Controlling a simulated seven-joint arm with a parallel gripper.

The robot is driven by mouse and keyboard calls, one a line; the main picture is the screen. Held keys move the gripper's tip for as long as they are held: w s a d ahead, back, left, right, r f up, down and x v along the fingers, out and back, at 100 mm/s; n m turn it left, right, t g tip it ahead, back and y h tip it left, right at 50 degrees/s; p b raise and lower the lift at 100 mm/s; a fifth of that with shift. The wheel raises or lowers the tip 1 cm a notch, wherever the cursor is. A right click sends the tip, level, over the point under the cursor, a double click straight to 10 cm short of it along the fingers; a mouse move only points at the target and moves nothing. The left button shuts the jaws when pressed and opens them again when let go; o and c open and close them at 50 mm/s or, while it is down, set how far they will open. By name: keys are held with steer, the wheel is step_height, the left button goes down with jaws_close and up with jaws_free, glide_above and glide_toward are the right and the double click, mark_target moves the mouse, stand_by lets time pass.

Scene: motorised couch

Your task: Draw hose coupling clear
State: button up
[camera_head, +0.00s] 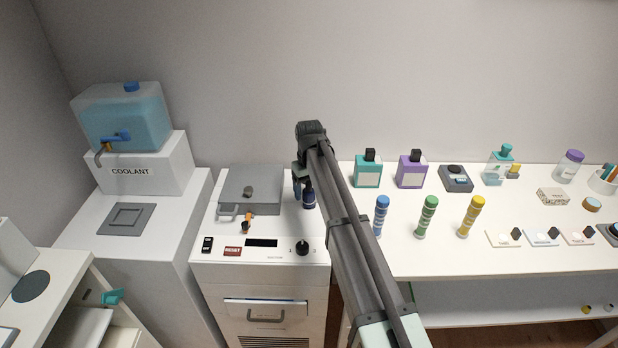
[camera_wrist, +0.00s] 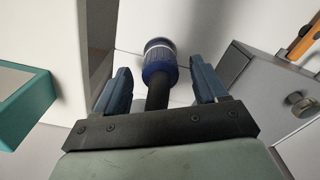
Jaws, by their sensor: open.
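The hose coupling (camera_head: 309,198) is a dark blue ribbed cylinder at the right side of the white machine's top. In the wrist view the coupling (camera_wrist: 159,62) has a pale ring near its far end, and a black hose or stem (camera_wrist: 157,93) runs from it toward my gripper's palm. My gripper (camera_wrist: 160,80) is open, with one blue finger on each side of the coupling and stem and visible gaps on both sides. In the head view my gripper (camera_head: 303,184) is over the coupling and partly hides it. Where the coupling seats is hard to see.
A grey lidded box (camera_head: 262,190) is close left of the coupling, with an orange-handled part (camera_head: 248,216) before it. A knob (camera_head: 303,248) is on the front panel. A teal bottle (camera_head: 368,170) and several coloured tubes stand on the table at right. The coolant tank (camera_head: 124,116) is far left.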

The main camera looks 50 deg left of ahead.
mark_target(309, 190)
steer(key=shift+f, duration=1.8)
steer(key=shift+c, duration=0.4)
jaws_close()
steer(key=shift+r, duration=1.8)
steer(key=shift+r, duration=3.5)
